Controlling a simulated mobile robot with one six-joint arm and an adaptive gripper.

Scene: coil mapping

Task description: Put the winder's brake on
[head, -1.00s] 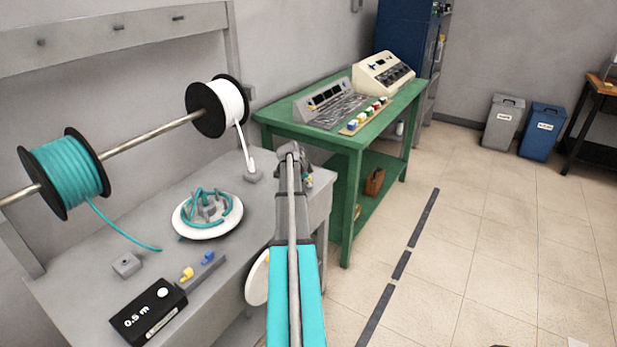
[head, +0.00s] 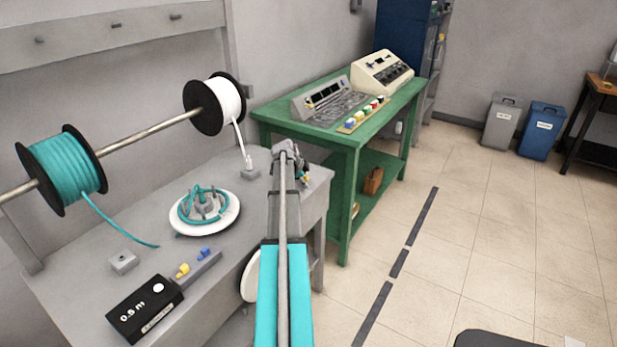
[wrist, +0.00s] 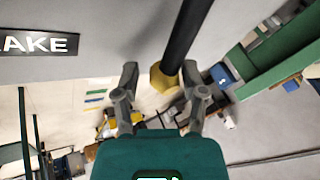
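In the wrist view a black lever (wrist: 184,35) ends in a yellow knob (wrist: 164,79). A dark plate (wrist: 38,43) with the visible letters "AKE" is at the upper left. My gripper (wrist: 160,74) has its fingers apart, with the knob between the tips in the picture. The knob looks close to the right finger, with a gap on the left; contact cannot be told. In the head view my gripper (head: 287,152) is at the bench's right end. The lever does not show there. The winder's white disc (head: 232,222) holds a teal coil (head: 186,214).
The grey bench (head: 85,225) carries a black "0.5 m" box (head: 145,308). Teal (head: 68,172) and white (head: 229,104) spools hang on a rod above it. A green table (head: 349,180) with instruments stands behind my gripper. The tiled floor at right is mostly open.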

